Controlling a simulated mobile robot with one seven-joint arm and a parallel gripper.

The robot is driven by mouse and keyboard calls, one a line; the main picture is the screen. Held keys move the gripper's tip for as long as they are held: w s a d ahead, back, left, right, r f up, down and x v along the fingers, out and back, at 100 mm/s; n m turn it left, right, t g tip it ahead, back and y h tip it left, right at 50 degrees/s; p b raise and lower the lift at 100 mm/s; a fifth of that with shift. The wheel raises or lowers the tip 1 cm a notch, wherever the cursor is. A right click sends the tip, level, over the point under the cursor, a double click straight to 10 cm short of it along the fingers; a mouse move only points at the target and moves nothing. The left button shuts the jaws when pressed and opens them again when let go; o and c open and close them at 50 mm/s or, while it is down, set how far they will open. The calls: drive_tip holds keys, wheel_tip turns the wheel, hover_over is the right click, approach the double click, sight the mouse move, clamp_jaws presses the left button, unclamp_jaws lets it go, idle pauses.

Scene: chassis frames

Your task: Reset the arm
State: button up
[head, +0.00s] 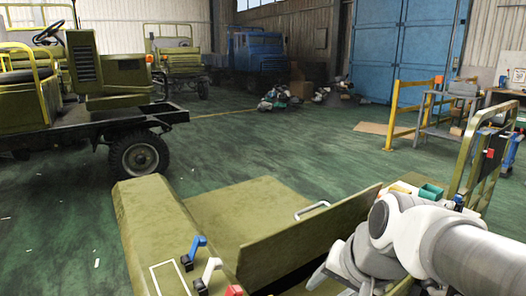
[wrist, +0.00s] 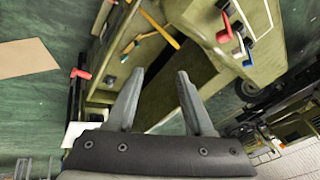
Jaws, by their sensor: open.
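My arm reaches in from the lower right of the head view, over an olive-green chassis body (head: 150,220). My gripper shows in the wrist view (wrist: 160,74) with its two grey fingers spread apart and nothing between them. In the head view only a small part of it shows at the bottom edge, beside an upright olive panel (head: 310,235) with a pale handle (head: 312,210). A dark opening lies in front of this panel. I cannot tell the exact gap between the fingers and the olive body.
Blue (head: 194,247), white (head: 209,270) and red (head: 234,290) levers stand on the body's near left part. A green tray (head: 431,192) and an upright olive frame (head: 470,160) are close to my arm. A yellow rail (head: 392,112) stands farther right. Open green floor (head: 290,150) lies beyond.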

drive_tip(key=s+d+r+n+h, duration=0.2)
drive_tip(key=s+d+n, duration=0.1)
drive_tip(key=s+n, duration=0.3)
wheel_tip(320, 180, up, 16)
drive_tip(key=s+p, duration=0.1)
drive_tip(key=p, duration=1.5)
drive_tip(key=shift+f+m, duration=0.15)
drive_tip(key=shift+m, duration=0.25)
drive_tip(key=shift+d, duration=0.15)
